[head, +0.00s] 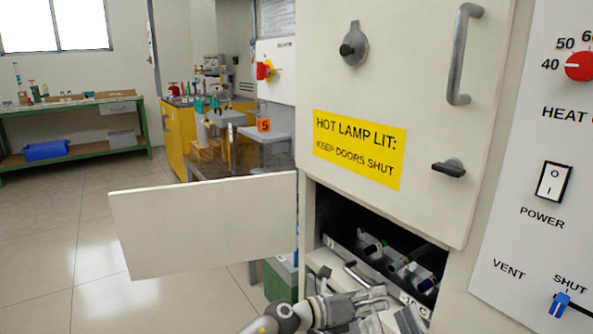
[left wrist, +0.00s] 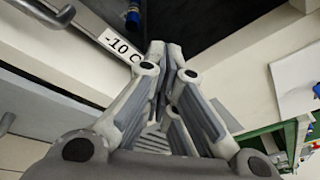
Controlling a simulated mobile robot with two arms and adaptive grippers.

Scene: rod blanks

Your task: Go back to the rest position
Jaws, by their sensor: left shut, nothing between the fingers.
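My left gripper (head: 378,302) is at the bottom of the head view, in front of the open lower compartment of the cabinet. Its fingers are together and empty, and they also fill the middle of the left wrist view (left wrist: 166,52). Several dark rods with coloured ends lie in a rack (head: 345,243) inside the dark compartment. A drawer front with a handle (head: 357,274) and a "-10 C" label (head: 414,304) is just behind the gripper. The label also shows in the left wrist view (left wrist: 121,51). My right gripper is in neither view.
The lower door (head: 205,226) stands open to the left. The upper door (head: 400,60) with the yellow sign is shut. A control panel (head: 545,120) is at the right. A green bench (head: 75,107) and cluttered yellow bench (head: 180,135) stand behind; open floor lies at left.

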